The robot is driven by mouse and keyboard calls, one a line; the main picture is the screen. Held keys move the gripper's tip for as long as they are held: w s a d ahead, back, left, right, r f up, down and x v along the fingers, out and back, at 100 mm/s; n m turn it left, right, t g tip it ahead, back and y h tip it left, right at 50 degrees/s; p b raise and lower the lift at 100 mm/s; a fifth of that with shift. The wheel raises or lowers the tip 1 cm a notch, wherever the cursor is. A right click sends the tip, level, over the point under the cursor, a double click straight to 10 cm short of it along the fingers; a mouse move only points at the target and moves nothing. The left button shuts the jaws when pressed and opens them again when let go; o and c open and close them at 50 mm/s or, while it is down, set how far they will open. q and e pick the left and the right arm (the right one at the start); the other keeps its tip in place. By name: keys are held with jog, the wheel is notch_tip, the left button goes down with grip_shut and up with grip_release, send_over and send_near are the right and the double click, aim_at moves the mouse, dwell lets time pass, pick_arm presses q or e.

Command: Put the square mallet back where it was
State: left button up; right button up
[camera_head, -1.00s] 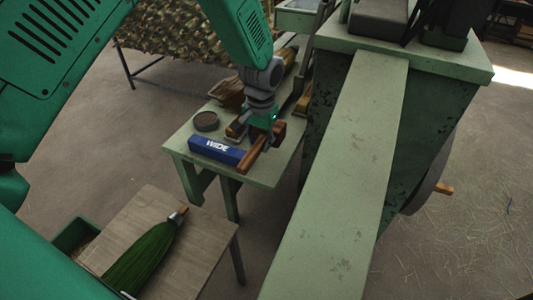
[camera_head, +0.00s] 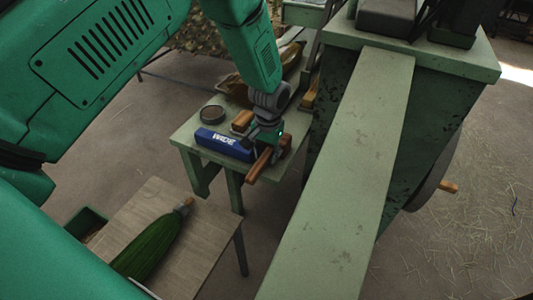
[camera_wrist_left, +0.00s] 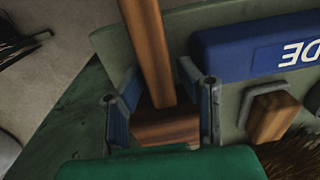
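The square mallet, with a brown wooden head (camera_wrist_left: 168,127) and lighter handle (camera_head: 259,165), is at the right front of the small green table (camera_head: 208,159). Its handle points toward the front and reaches past the table's edge. My left gripper (camera_head: 276,138) comes down from above onto the head. In the left wrist view, my left gripper's (camera_wrist_left: 163,112) two fingers lie against opposite sides of the head. I cannot tell whether the mallet touches the tabletop. My right gripper is not in view.
A blue box marked "WIDE" (camera_head: 223,145) lies left of the mallet. Behind it are a brush with a wooden block (camera_head: 242,121) and a round tin (camera_head: 212,114). A tall green machine (camera_head: 425,110) stands close on the right. A green broom head (camera_head: 150,245) lies on a wooden board.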

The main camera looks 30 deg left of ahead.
aim_at(268, 155)
pick_arm(q)
jog(key=shift+d, duration=0.25)
jog(key=shift+r, duration=0.25)
notch_tip(268, 155, up, 12)
jog(key=b, duration=0.1)
jog(key=shift+d+f, duration=0.2)
jog(key=shift+d, duration=0.1)
